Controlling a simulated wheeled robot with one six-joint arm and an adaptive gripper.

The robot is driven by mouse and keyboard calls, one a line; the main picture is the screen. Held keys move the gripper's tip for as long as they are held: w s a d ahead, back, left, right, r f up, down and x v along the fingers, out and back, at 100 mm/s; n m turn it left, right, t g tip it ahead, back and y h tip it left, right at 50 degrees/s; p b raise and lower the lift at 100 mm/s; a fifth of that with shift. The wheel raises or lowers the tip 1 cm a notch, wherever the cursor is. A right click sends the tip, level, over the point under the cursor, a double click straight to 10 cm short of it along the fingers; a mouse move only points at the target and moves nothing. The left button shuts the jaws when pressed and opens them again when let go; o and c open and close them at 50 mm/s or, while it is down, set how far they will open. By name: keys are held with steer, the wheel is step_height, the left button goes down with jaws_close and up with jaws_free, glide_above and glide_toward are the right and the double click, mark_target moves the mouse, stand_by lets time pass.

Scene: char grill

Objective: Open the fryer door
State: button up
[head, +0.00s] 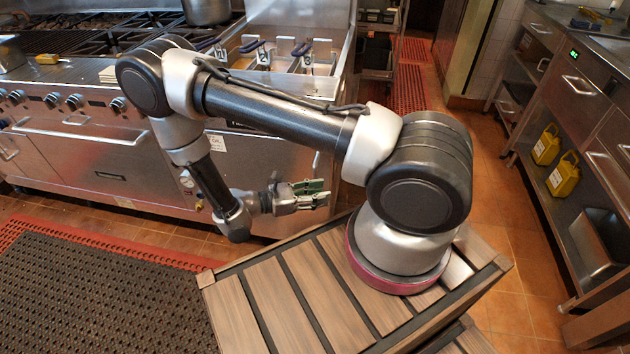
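The fryer (290,85) stands behind my arm, with several baskets with dark blue handles in its top. Its stainless front door panel (262,165) shows below my arm and looks shut; my arm hides part of it. A small upright handle (316,164) shows near the right side of the panel. My gripper (322,193) is in front of the lower part of the panel, just below this handle in the picture. Its green-padded fingers point right and hold nothing that I can see. I cannot tell the gap between them or whether they touch the door.
A range with knobs (75,101) and an oven door (95,160) stands left of the fryer. A dark mat with a red edge (90,290) lies on the floor at left. A steel counter with shelves and yellow containers (564,175) stands at right. Tiled floor between is clear.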

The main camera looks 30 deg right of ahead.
steer(key=w+a+f+n+t+h, duration=0.1)
steer(key=w+a+f+n+t, duration=0.2)
steer(key=w+f+n+t, duration=0.4)
steer(key=shift+w+d+r+m+t, duration=0.15)
steer(key=shift+w+d+m, duration=0.35)
steer(key=shift+d, duration=0.8)
steer(key=shift+w+d+r+m+t, duration=0.15)
steer(key=shift+w+d+m, duration=0.3)
steer(key=shift+d, duration=0.9)
steer(key=shift+w+d+r+m, duration=0.15)
steer(key=shift+w+d+m, duration=0.35)
steer(key=shift+d, duration=0.8)
jaws_close()
